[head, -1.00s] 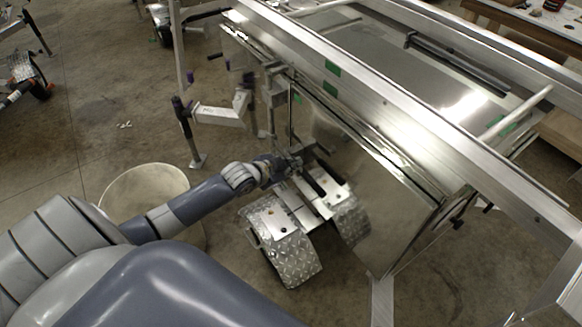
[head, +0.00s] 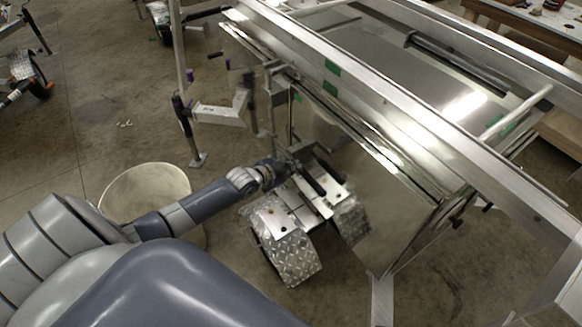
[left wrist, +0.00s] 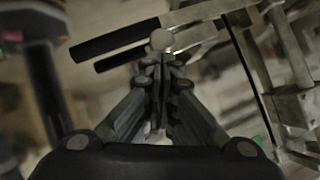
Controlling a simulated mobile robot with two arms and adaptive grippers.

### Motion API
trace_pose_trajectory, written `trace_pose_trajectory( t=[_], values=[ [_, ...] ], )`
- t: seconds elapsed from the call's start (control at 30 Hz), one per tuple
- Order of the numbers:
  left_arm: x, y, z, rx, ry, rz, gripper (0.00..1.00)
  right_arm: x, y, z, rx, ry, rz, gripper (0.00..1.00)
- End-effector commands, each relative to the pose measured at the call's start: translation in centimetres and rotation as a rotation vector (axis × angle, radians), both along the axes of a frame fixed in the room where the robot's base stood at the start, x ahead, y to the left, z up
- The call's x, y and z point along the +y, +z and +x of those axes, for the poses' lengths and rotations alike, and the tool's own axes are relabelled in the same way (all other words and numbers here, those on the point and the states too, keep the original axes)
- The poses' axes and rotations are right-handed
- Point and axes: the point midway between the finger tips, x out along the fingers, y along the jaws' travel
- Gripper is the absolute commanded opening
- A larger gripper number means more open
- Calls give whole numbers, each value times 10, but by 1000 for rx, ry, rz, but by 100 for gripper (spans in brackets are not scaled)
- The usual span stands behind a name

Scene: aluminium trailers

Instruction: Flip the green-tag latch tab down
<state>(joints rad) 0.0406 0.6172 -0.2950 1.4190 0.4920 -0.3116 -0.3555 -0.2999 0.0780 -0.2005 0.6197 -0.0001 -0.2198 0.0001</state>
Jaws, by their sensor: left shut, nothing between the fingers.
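The aluminium trailer (head: 385,105) bears several green tags; a small one (head: 297,98) is on its near end, above my left gripper. My left gripper (head: 290,163) is at the trailer's near end, above the diamond-plate fenders. In the left wrist view my left gripper (left wrist: 160,75) is shut and empty, its fingertips just below a metal latch piece (left wrist: 200,38) with two black-gripped levers (left wrist: 115,40). I cannot tell whether they touch. A small green patch (left wrist: 258,141) shows at the lower right. Which piece is the green-tag tab is unclear. My right gripper is not in view.
Diamond-plate fenders (head: 290,250) stand below my left gripper. A round pale bin (head: 150,183) is behind my left arm. A metal stand leg (head: 187,135) is to the left of the trailer end. Open concrete floor lies at left.

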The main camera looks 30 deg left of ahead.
Motion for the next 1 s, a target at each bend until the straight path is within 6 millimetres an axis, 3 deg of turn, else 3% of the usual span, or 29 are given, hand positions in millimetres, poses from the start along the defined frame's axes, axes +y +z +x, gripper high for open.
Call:
trace_pose_trajectory(
  t=[1.0],
  values=[
    [-7, -16, -3, -61, 1, 144, 0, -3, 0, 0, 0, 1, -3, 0]
  ],
)
